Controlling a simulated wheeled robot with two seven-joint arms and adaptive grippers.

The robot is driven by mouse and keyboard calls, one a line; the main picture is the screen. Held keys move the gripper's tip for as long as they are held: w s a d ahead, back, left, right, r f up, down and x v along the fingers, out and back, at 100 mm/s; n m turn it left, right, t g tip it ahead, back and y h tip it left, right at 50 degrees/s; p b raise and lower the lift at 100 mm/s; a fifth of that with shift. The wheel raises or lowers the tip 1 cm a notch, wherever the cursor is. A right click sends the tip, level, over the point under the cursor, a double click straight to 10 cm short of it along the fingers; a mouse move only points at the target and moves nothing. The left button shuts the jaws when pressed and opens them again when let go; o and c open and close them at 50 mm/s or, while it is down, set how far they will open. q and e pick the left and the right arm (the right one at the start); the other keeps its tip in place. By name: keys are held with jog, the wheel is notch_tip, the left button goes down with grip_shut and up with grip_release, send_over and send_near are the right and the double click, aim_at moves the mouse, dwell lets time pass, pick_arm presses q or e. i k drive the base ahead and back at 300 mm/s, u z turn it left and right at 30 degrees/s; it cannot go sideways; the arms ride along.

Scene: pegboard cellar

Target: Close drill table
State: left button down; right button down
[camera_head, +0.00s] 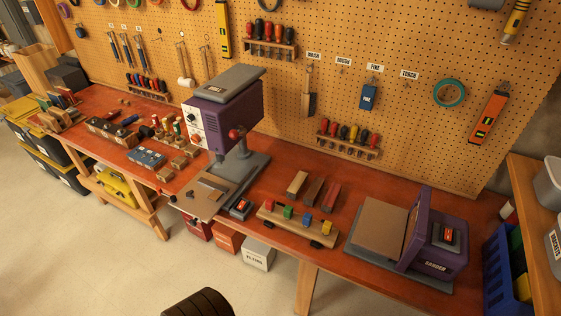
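The drill press stands on the red-brown bench, with a purple head (232,112), a grey top and a red knob. Its drill table (197,202), a tan plate with a grey piece on it, lies low at the left of the grey base (243,172) and reaches the bench's front edge. I cannot tell from here how far out the table is. A small switch box with a red-orange face (240,207) sits to the right of the table. Neither of my grippers is in view.
A purple sander (433,245) stands at the bench's right end. A wooden rack with coloured blocks (297,223) lies between it and the drill. Small tools and blocks crowd the left. A dark rounded thing (198,303) shows at the bottom edge. The floor in front is clear.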

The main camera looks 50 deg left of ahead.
aim_at(212, 192)
jog(key=u, duration=1.25)
jog(key=i, duration=0.3)
jog(key=u, duration=1.9)
